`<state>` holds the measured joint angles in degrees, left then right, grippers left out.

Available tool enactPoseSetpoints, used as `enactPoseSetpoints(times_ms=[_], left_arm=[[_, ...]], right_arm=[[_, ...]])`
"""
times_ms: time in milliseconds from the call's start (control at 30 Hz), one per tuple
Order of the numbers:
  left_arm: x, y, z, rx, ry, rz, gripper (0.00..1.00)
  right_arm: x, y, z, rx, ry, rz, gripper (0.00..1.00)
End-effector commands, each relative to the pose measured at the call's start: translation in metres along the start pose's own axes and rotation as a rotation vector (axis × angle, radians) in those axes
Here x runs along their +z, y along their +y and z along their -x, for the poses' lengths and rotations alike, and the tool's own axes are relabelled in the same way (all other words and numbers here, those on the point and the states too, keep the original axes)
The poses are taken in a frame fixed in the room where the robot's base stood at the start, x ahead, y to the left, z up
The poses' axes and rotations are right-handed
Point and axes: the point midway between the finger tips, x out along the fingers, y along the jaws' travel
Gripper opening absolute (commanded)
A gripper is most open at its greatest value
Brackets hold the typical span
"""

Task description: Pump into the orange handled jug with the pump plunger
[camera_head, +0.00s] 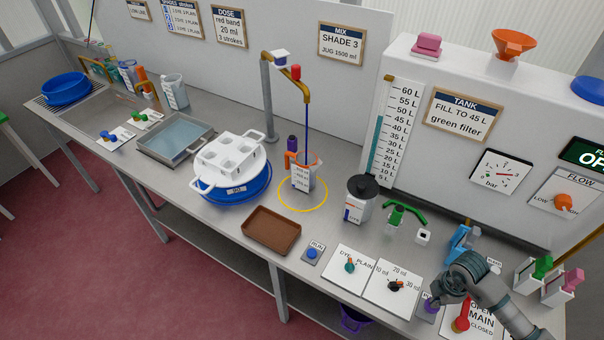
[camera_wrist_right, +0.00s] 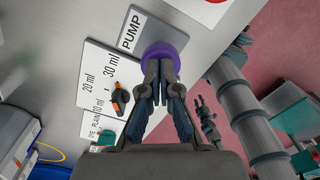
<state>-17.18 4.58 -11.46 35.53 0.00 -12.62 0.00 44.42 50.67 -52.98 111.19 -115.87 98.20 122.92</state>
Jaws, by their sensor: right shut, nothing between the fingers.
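The orange handled jug (camera_head: 302,180) stands upright inside a yellow ring on the counter. A brass spout (camera_head: 305,97) is above it, and a thin dark blue line runs from the spout down to the jug. The purple pump plunger (camera_wrist_right: 176,52) is beside the PUMP label in the right wrist view. My right gripper (camera_wrist_right: 158,62) is shut and empty, its fingertips over the plunger knob; I cannot tell how far the knob is pressed. In the head view my right gripper (camera_head: 437,296) largely hides the plunger. A dark jointed shape, perhaps my left gripper (camera_wrist_right: 199,103), hangs beyond the counter.
A dial (camera_head: 395,286) marked 10, 20 and 30 ml and a DYE/PLAIN dial (camera_head: 350,267) lie left of the plunger. A red MAIN lever (camera_head: 462,322) is close to its right. A brown tray (camera_head: 271,230) and a black-lidded container (camera_head: 358,205) flank the jug.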

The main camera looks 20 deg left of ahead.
Motion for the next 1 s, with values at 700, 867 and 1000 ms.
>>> enactPoseSetpoints(times_ms=[700, 867, 1000], left_arm=[[0.003, 0.001, -0.02, 0.0, -0.002, 0.0, 0.38], [0.003, 0.001, -0.02, 0.0, -0.002, 0.0, 0.38], [0.003, 0.001, -0.019, 0.0, -0.002, 0.0, 0.38]], right_arm=[[0.0, 0.0, -0.028, -0.002, 0.0, 0.0, 0.0], [0.0, 0.0, -0.028, -0.002, 0.0, 0.001, 0.0], [0.0, 0.0, -0.027, -0.002, 0.0, 0.001, 0.0]])
